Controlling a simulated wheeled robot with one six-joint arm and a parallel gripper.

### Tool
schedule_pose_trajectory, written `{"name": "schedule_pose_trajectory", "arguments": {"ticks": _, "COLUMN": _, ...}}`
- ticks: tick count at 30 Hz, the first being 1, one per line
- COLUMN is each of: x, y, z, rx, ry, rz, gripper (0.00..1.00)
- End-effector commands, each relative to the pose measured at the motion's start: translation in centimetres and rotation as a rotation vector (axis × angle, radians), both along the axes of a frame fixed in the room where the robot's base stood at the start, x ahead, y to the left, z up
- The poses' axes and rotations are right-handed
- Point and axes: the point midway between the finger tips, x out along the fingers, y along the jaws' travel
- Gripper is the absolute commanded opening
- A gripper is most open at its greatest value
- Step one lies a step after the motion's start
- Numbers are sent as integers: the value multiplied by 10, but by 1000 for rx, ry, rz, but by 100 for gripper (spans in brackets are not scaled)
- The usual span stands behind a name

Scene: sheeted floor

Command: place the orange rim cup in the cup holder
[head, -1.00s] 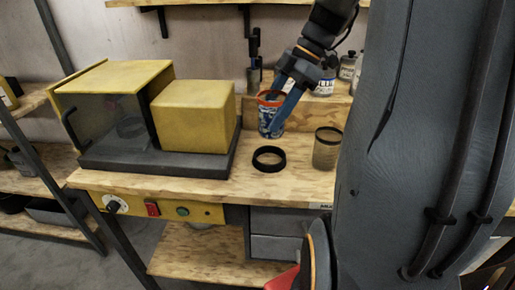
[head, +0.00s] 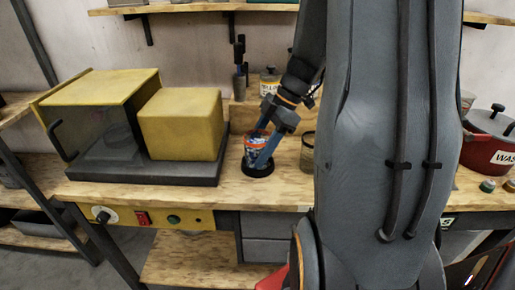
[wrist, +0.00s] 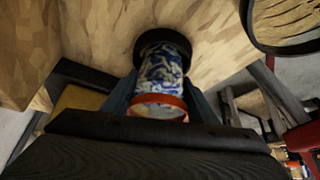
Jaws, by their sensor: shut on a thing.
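The orange rim cup (head: 255,146), blue and white patterned, is held between the blue fingers of my gripper (head: 262,157). The cup holder, a black ring (head: 258,173) on the wooden bench, is directly under the cup. In the wrist view the orange rim (wrist: 158,106) is nearest the camera, and the cup's far end is within the outline of the black ring (wrist: 134,48). The cup looks close to upright. I cannot tell whether its base touches the bench inside the ring or is just above it.
A brownish glass (head: 307,160) stands close to the right of the cup. A yellow box machine on a dark base (head: 215,165) is to the left. A red pot (head: 488,150) is at the far right. Clear bench lies in front of the ring.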

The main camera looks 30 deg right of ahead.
Motion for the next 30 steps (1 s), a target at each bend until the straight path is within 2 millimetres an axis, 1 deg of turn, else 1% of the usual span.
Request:
{"name": "schedule_pose_trajectory", "arguments": {"ticks": 7, "x": 0, "y": 0, "z": -4, "rx": 0, "ry": -1, "rz": 0, "gripper": 16}}
{"name": "schedule_pose_trajectory", "arguments": {"ticks": 8, "x": 0, "y": 0, "z": -3, "rx": 0, "ry": 0, "rz": 0, "gripper": 56}}
{"name": "schedule_pose_trajectory", "arguments": {"ticks": 9, "x": 0, "y": 0, "z": -3, "rx": 0, "ry": 0, "rz": 0, "gripper": 63}}
{"name": "schedule_pose_trajectory", "arguments": {"ticks": 11, "x": 0, "y": 0, "z": -3, "rx": 0, "ry": 0, "rz": 0, "gripper": 72}}
{"name": "schedule_pose_trajectory", "arguments": {"ticks": 19, "x": 0, "y": 0, "z": -2, "rx": 0, "ry": 0, "rz": 0, "gripper": 72}}
{"name": "schedule_pose_trajectory", "arguments": {"ticks": 23, "x": 0, "y": 0, "z": 2, "rx": 0, "ry": 0, "rz": 1, "gripper": 72}}
{"name": "schedule_pose_trajectory", "arguments": {"ticks": 26, "x": 0, "y": -8, "z": 12, "rx": -3, "ry": -4, "rz": 0, "gripper": 72}}
{"name": "schedule_pose_trajectory", "arguments": {"ticks": 30, "x": -2, "y": -22, "z": 36, "rx": -4, "ry": -6, "rz": -2, "gripper": 72}}
